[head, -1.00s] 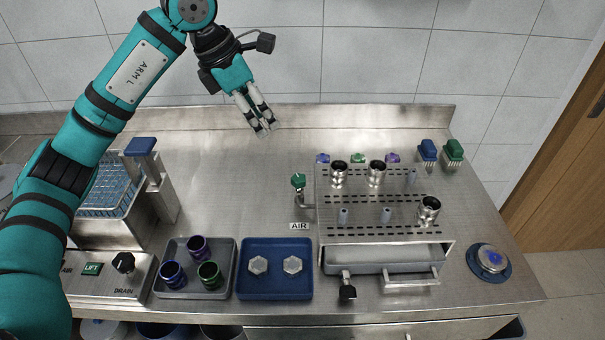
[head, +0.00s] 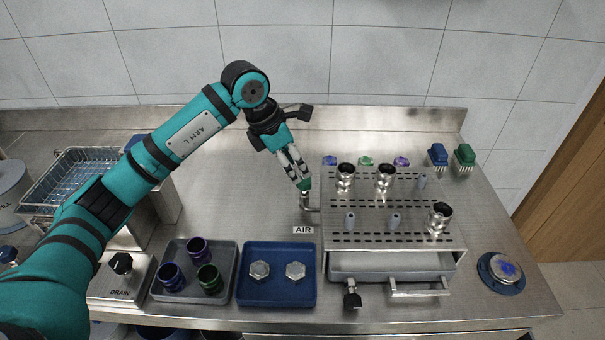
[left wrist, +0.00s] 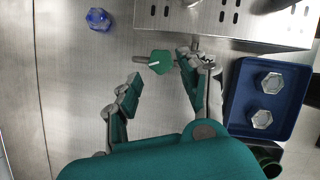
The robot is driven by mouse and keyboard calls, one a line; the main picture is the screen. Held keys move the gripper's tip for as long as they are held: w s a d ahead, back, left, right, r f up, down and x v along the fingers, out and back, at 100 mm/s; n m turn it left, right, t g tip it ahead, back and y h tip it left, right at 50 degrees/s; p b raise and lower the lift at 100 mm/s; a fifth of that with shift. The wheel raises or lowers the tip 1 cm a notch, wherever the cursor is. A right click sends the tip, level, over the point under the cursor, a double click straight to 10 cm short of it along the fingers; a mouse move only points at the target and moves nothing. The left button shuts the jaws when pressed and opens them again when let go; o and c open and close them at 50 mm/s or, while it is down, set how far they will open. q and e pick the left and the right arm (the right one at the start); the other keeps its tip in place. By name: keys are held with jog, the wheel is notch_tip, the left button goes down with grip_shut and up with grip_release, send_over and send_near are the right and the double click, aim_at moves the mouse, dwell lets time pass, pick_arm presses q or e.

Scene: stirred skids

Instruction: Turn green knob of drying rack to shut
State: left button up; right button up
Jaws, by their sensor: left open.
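The green knob (left wrist: 160,61) sits on a metal pipe at the side of the steel drying rack (head: 390,240). In the left wrist view it carries a light pointer line. My left gripper (left wrist: 158,76) is open, with one finger on each side of the knob and the knob near the fingertips. I cannot tell whether either finger touches it. In the head view the gripper (head: 302,181) reaches down over the knob (head: 305,185), which is partly hidden. An AIR label (head: 303,230) is on the counter in front of the pipe. My right gripper is not in view.
The rack holds several metal cups and pegs, with a half-open drawer (head: 365,267) below. A blue tray (head: 277,302) with two hex nuts and a grey tray (head: 172,297) with cups stand at the front. A blue knob (left wrist: 99,19) lies behind the rack.

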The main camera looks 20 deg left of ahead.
aim_at(304, 180)
pick_arm(q)
jog(key=x, duration=0.5)
jog(key=shift+p, duration=0.3)
jog(key=c, duration=0.9)
